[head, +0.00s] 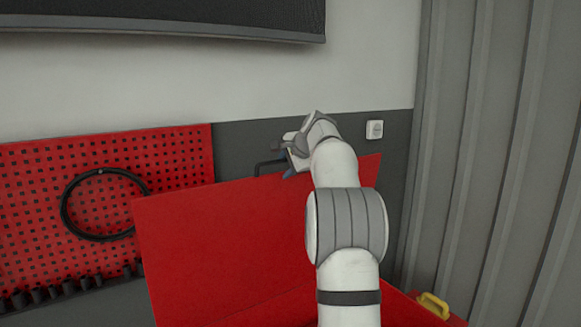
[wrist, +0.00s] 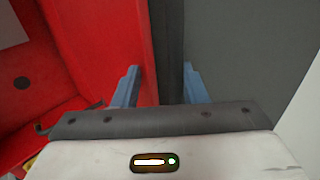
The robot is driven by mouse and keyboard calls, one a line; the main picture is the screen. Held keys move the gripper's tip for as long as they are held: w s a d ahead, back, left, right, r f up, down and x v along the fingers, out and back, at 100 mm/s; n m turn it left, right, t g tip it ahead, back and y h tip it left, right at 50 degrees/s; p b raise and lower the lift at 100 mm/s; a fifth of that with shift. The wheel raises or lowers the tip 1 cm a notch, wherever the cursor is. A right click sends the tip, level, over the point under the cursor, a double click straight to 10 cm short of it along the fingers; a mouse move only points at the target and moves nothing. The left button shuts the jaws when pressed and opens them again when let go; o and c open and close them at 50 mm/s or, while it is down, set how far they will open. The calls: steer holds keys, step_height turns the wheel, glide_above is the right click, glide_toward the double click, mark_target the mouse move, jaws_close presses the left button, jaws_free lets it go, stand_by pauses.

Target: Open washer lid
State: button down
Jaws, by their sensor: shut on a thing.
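The red washer lid (head: 225,235) stands raised at a steep tilt in the middle of the head view. Its red face also fills the upper left of the wrist view (wrist: 100,45). A dark handle (head: 265,167) shows at the lid's top edge. In the wrist view the dark bar (wrist: 169,50) runs between the two blue fingers. My gripper (head: 289,168) is at that top edge, shut on the handle, with its fingers (wrist: 160,88) on either side of it. My arm hides the right part of the lid.
Part of the red washer body (head: 425,318) shows at the lower right, with a yellow object (head: 433,305) by it. Behind are a red pegboard (head: 180,155) with a black hose loop (head: 63,210), a wall socket (head: 375,129), and a grey corrugated panel (head: 500,150) on the right.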

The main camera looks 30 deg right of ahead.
steer(key=shift+f, duration=0.55)
steer(key=c, duration=1.4)
jaws_free()
steer(key=shift+w, duration=0.1)
steer(key=shift+c, duration=0.2)
steer(key=shift+w+f, duration=0.1)
steer(key=shift+w, duration=0.05)
steer(key=b+v, duration=0.2)
steer(key=v, duration=0.6)
steer(key=shift+r, duration=0.35)
steer(key=shift+w, duration=0.1)
